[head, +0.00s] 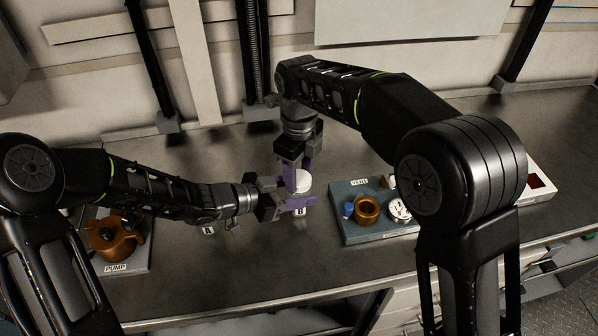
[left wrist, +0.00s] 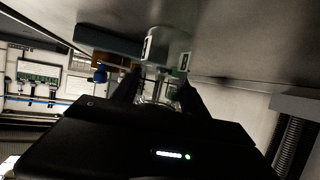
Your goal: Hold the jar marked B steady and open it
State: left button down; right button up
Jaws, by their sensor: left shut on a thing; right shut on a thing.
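The jar marked B stands on the dark bench in the middle of the head view. Its white lid (head: 304,182) shows between the purple fingers, and its B label (head: 300,212) sits at the front. My left gripper (head: 295,202) comes in level from the left and is shut on the jar's body, which its fingers mostly hide. My right gripper (head: 298,176) points down from above and is shut on the lid. In the left wrist view a clear jar body (left wrist: 157,88) shows between the dark fingers. Whether the lid has turned cannot be told.
An A label (head: 208,230) lies left, under my left arm. A pump tray (head: 120,267) with an orange part is at far left. A blue-grey vent tray (head: 350,232) with a brass ring and gauge stands close on the right. The bench front is clear.

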jog(key=shift+c, duration=1.2)
jog(key=n, duration=0.6)
jog(key=shift+n, duration=0.4)
grip_shut()
grip_release()
jog(key=n, duration=1.3)
grip_shut()
jog(key=n, duration=0.5)
jog(key=shift+r+n, duration=0.1)
jog(key=shift+n, duration=0.2)
grip_release()
jog(key=n, duration=0.2)
jog(key=shift+n, duration=0.4)
jog(key=n, duration=0.7)
jog(key=shift+n, duration=0.4)
jog(key=n, duration=0.5)
grip_shut()
jog(key=n, duration=0.5)
jog(key=shift+n, duration=0.3)
jog(key=n, duration=0.7)
jog(key=shift+n, duration=0.3)
jog(key=shift+r, duration=0.1)
